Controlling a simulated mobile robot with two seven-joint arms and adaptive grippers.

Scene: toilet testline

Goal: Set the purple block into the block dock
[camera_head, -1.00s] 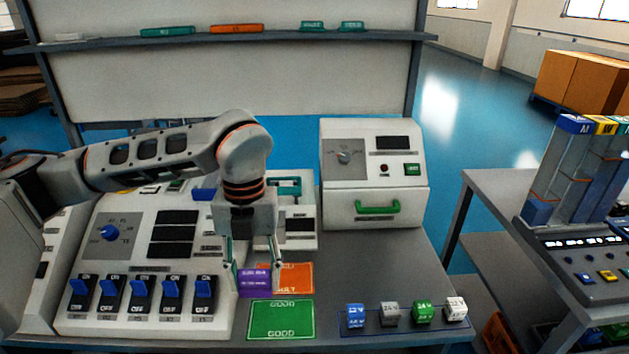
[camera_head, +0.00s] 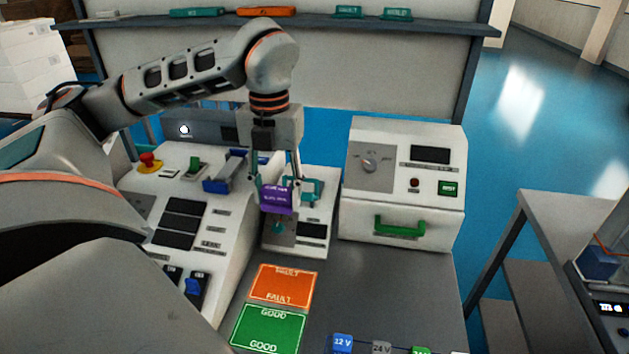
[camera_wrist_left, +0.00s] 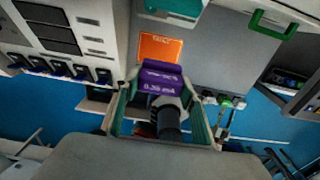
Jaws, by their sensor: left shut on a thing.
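My left gripper (camera_head: 277,192) is shut on the purple block (camera_head: 275,204) and holds it upright in the air. In the head view, the block overlaps the front of a small white unit (camera_head: 312,214) with a teal bracket (camera_head: 309,187), probably the block dock. The left wrist view shows the purple block (camera_wrist_left: 162,78) between the two fingers, with small print on its face, and a teal part (camera_wrist_left: 176,8) at the top edge, apart from the block. Whether the block touches the unit cannot be told from the head view. My right gripper is not in view.
An orange FAULT card (camera_head: 283,287) and a green GOOD card (camera_head: 268,329) lie on the grey table. A large switch console (camera_head: 185,205) is at left, a white tester with a green handle (camera_head: 402,180) at right. Small voltage blocks (camera_head: 342,343) line the front.

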